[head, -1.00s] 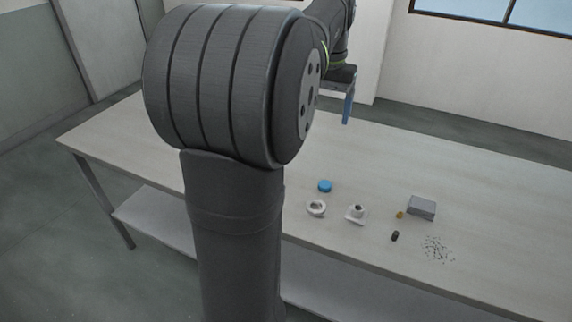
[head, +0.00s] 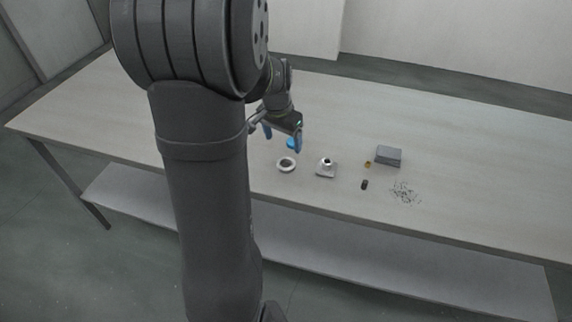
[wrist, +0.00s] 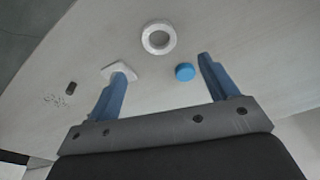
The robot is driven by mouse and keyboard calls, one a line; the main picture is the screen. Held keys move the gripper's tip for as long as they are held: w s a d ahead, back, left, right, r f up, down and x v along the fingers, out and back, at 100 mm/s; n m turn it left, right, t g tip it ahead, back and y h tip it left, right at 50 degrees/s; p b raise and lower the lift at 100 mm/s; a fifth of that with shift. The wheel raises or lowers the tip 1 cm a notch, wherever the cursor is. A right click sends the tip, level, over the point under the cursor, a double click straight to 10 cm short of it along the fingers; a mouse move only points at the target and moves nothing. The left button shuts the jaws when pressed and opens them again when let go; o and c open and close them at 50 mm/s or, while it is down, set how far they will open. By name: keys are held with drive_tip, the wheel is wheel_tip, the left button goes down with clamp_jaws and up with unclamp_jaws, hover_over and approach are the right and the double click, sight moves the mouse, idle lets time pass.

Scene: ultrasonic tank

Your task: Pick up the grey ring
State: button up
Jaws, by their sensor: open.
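The grey ring (head: 279,166) lies flat on the table, pale and round with an open middle. It also shows in the wrist view (wrist: 146,38), at the top centre, past my fingertips. My gripper (head: 283,138) is open above the table, behind the ring in the head view. In the wrist view my gripper (wrist: 163,66) has its two blue fingers spread wide with nothing held. The ring is apart from both fingers.
A blue disc (wrist: 185,72) lies near the ring. A white square-based piece (head: 326,172) stands right of it. Farther right are a small brass piece (head: 367,163), a black cylinder (head: 364,185), a grey box (head: 388,157) and scattered dark specks (head: 405,194).

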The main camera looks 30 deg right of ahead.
sight(286, 166)
drive_tip(key=f, duration=0.6)
drive_tip(key=d+f, duration=0.1)
drive_tip(key=f, duration=0.2)
drive_tip(key=shift+w+f, duration=0.25)
drive_tip(key=shift+f, duration=0.15)
drive_tip(key=c, duration=1.1)
drive_tip(key=shift+r, duration=0.1)
